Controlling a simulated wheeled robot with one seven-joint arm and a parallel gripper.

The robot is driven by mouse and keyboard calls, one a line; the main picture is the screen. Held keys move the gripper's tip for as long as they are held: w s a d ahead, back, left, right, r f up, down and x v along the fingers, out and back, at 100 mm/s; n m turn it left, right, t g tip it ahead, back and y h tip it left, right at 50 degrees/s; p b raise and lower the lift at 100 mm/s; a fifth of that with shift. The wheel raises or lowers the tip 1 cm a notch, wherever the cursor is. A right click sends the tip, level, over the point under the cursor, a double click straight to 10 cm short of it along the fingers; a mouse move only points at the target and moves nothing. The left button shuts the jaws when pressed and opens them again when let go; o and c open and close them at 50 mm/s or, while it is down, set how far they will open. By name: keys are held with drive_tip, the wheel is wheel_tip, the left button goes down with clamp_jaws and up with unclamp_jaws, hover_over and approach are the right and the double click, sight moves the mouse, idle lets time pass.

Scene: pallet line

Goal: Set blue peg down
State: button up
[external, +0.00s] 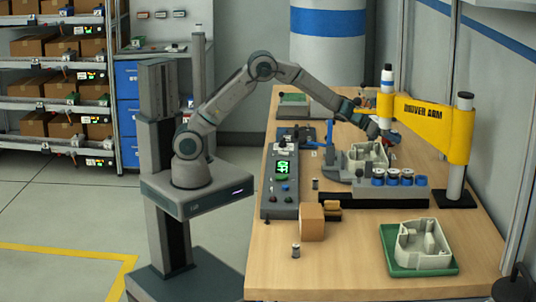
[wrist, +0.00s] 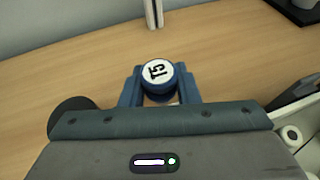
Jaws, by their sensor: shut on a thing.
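The blue peg (wrist: 157,73) has a white top marked T5. In the wrist view it stands between the two blue fingers of my gripper (wrist: 160,91), which is shut on it. The wooden table (wrist: 70,85) lies beyond it. In the external view my gripper (external: 387,136) is over the back part of the table, behind the pale housing (external: 367,157). The held peg is mostly hidden there, and I cannot tell whether its bottom touches the table.
A grey rack (external: 350,192) holds several blue round pieces in front of the housing. A yellow hoist arm (external: 432,124) stands close on the right. A green tray (external: 391,262) with another pale housing is at the front right. A control panel (external: 283,177) lies along the left edge.

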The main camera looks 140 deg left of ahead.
drive_tip(key=shift+f, duration=1.85)
drive_tip(key=shift+b, duration=0.3)
drive_tip(key=shift+f, duration=0.2)
drive_tip(key=o, duration=1.1)
drive_tip(key=shift+c, duration=0.2)
drive_tip(key=shift+r, duration=0.1)
drive_tip(key=shift+r, duration=0.15)
drive_tip(key=b+v, duration=0.1)
drive_tip(key=v, duration=1.1)
